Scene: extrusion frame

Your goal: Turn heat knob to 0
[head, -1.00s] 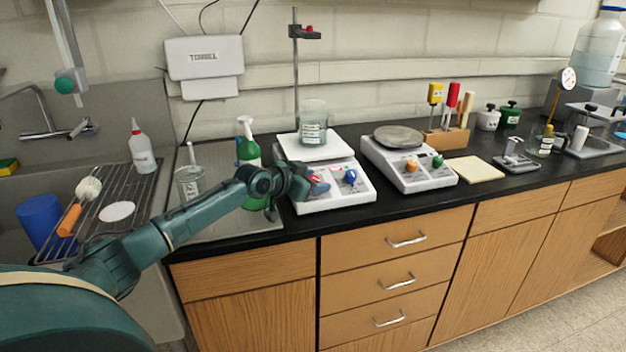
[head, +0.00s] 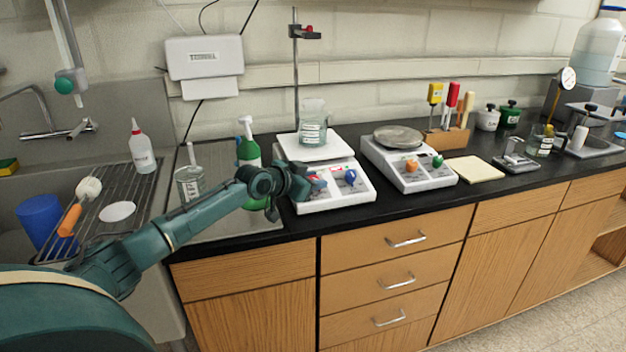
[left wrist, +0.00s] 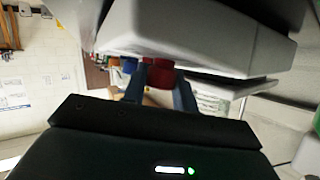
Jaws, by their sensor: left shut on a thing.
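The left hot plate stirrer (head: 338,193) is a white unit on the black counter, with a glass beaker (head: 313,122) on its white top plate. A red knob (left wrist: 160,72) and a blue knob (head: 350,177) are on its front panel. My left gripper (head: 312,184) is at the panel from the left, shut on the red knob. In the left wrist view, the red knob is between the two fingers. In the head view, the gripper mostly hides this knob, and I cannot read its setting. My right gripper is not in view.
A second stirrer (head: 408,168) with orange and green knobs stands to the right. A glass beaker (head: 189,184) is further left, near the sink rack (head: 88,213). The counter's front strip is clear.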

